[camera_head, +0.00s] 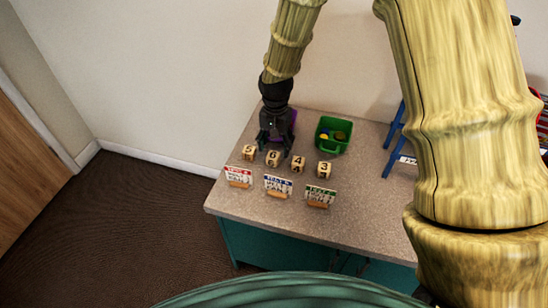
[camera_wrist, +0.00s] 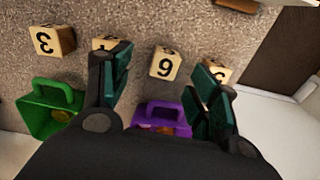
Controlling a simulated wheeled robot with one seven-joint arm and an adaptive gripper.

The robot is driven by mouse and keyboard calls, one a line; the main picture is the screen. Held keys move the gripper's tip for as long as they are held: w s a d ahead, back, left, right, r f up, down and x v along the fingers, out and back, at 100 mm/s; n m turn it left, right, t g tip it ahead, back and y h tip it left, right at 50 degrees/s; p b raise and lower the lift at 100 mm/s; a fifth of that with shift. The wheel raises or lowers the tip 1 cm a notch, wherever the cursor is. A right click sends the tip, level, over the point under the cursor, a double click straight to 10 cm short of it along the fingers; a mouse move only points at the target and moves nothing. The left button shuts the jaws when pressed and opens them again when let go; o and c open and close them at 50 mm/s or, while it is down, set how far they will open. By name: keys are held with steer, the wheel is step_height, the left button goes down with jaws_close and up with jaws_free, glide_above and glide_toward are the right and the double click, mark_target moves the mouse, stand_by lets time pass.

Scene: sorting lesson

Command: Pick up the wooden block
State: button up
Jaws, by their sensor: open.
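Several wooden number blocks stand in a row on the counter: the 5 block (camera_head: 249,153), the 6 block (camera_head: 273,158), the 4 block (camera_head: 298,163) and the 3 block (camera_head: 324,169). My gripper (camera_head: 275,144) is open and empty, pointing down just behind the 5 and 6 blocks. In the wrist view the 6 block (camera_wrist: 166,66) shows in the gap between the fingers, apart from both. There, the left finger partly hides the 4 block (camera_wrist: 106,44) and the right finger partly hides the 5 block (camera_wrist: 218,72). The 3 block (camera_wrist: 50,41) is clear at the left.
Labelled cards in stands (camera_head: 278,187) line the counter in front of the blocks. A green bin (camera_head: 333,148) with small items stands behind the 3 block. A purple bin (camera_wrist: 176,112) is partly hidden by my gripper. A blue frame (camera_head: 394,138) stands at right.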

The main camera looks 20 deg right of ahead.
mark_target(274, 154)
steer(key=shift+w+a+f, duration=0.1)
steer(key=shift+w+f, duration=0.75)
steer(key=shift+f, duration=0.3)
steer(key=shift+s+f+p, duration=0.25)
steer(key=shift+f+p, duration=0.05)
steer(key=shift+f, duration=0.4)
steer(key=shift+w+f, duration=0.2)
steer(key=shift+f, duration=0.4)
steer(key=shift+w+f, duration=0.15)
steer(key=shift+f, duration=0.45)
steer(key=shift+s+f, duration=0.1)
steer(key=shift+f, duration=0.3)
steer(key=c, duration=1)
